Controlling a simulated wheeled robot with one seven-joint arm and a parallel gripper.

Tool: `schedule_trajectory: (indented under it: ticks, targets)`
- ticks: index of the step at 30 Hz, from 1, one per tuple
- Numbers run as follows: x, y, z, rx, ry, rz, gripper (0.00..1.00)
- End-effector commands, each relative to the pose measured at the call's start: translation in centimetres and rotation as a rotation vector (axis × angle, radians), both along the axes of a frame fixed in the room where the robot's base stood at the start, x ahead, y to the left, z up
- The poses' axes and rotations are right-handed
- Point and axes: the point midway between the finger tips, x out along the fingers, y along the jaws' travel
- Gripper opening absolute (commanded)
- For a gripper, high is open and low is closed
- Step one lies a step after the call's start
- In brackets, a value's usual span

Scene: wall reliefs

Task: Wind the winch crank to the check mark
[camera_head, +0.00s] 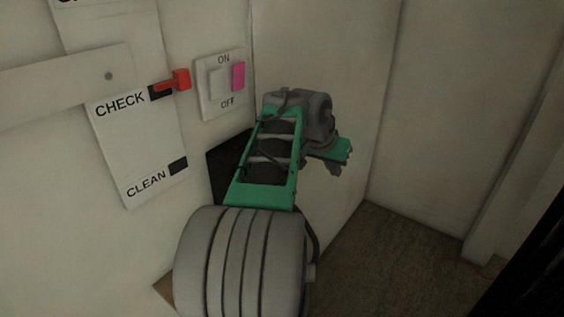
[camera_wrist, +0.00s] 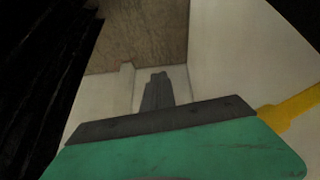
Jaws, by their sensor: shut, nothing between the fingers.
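In the head view a white label plate (camera_head: 140,150) on the left wall carries the words CHECK and CLEAN, each beside a black mark. A red lever-like piece (camera_head: 180,80) sits at the CHECK mark (camera_head: 159,92). No winch crank can be made out in the head view; my arm covers part of the wall. In the wrist view a yellow bar (camera_wrist: 292,108) comes in from the right edge; I cannot tell whether it belongs to the crank. My gripper (camera_head: 335,168) is by the right wall; its fingers (camera_wrist: 157,88) are shut and empty.
A switch plate (camera_head: 221,84) marked ON and OFF, with a white and a pink part, is right of the label plate. A black panel (camera_head: 222,168) shows behind my arm. The walls meet in a corner close by. Brown floor (camera_head: 415,265) at the lower right is clear.

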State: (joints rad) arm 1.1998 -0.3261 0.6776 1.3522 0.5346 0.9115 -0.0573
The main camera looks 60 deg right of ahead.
Motion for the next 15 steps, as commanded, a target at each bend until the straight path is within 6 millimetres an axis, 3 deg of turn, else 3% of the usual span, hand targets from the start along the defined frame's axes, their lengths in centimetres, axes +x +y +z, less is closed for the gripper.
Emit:
schedule_trajectory:
  ticks: [1,6,10,15]
  targets:
    - [1.8,1.4,3.0,0.037,-0.024,-0.002,0.0]
    - [7.0,6.3,5.0,0.171,-0.101,-0.036,0.0]
    - [8.9,8.6,5.6,0.233,-0.126,-0.056,0.0]
    - [9.1,8.6,3.9,0.244,-0.129,-0.062,0.0]
